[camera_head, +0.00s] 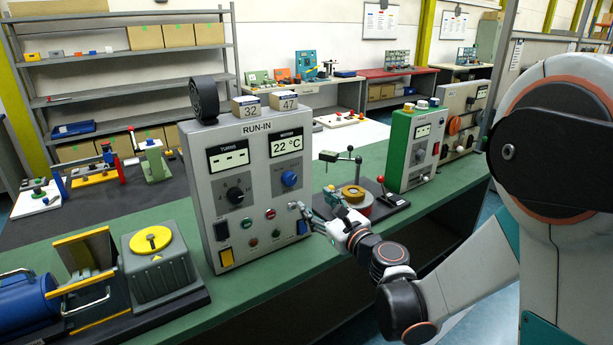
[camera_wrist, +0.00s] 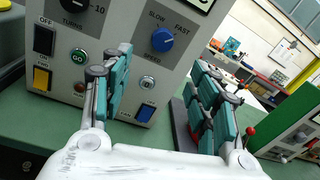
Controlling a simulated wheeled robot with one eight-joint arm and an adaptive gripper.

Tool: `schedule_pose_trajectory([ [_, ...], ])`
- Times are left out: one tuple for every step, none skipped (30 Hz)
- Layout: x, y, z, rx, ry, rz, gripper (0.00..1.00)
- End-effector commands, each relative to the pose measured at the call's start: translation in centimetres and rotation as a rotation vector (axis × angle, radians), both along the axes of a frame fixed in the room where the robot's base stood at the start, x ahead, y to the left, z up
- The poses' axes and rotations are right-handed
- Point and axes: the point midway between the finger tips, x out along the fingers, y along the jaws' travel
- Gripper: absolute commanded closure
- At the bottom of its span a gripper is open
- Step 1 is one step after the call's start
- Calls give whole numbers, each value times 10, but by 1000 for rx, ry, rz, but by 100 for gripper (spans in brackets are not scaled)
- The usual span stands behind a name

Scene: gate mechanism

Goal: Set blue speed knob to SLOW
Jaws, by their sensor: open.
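The blue speed knob (camera_head: 289,179) is on the right half of the grey RUN-IN panel (camera_head: 230,137), below the 22 °C display. In the wrist view the blue knob (camera_wrist: 162,40) sits under the printed words SLOW at upper left and FAST at upper right. Its pointer is too small to read. My gripper (camera_wrist: 162,60) is open and empty, with its teal-padded fingers either side of the knob in the picture and apart from it. In the head view my gripper (camera_head: 318,213) is in front of the panel's lower right, below the knob.
The panel also has a black TURNS knob (camera_head: 234,195), a green GO button (camera_wrist: 79,87), a yellow switch (camera_wrist: 41,78) and a blue switch (camera_wrist: 145,112). A green-edged control box (camera_head: 417,146) is beyond.

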Motion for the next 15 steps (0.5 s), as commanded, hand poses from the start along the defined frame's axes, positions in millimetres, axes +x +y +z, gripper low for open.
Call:
schedule_pose_trajectory([
  [2, 0, -1, 21, 6, -3, 45],
  [3, 0, -2, 29, 9, -5, 45],
  [4, 1, -2, 36, 10, -5, 45],
  [6, 2, -2, 38, 12, -5, 45],
  [8, 3, -3, 39, 12, -5, 45],
  [12, 5, -3, 38, 12, -5, 45],
  [15, 8, -3, 38, 12, -4, 45],
  [18, 10, -3, 37, 12, -3, 45],
  [24, 13, -3, 37, 12, -3, 45],
  [29, 16, -3, 36, 11, -3, 45],
  [34, 19, -4, 36, 11, -4, 45],
  [41, 23, -4, 36, 11, -4, 45],
  [46, 26, -4, 36, 10, -4, 45],
  [51, 29, -4, 36, 11, -3, 45],
  [58, 33, -4, 36, 11, -3, 45],
])
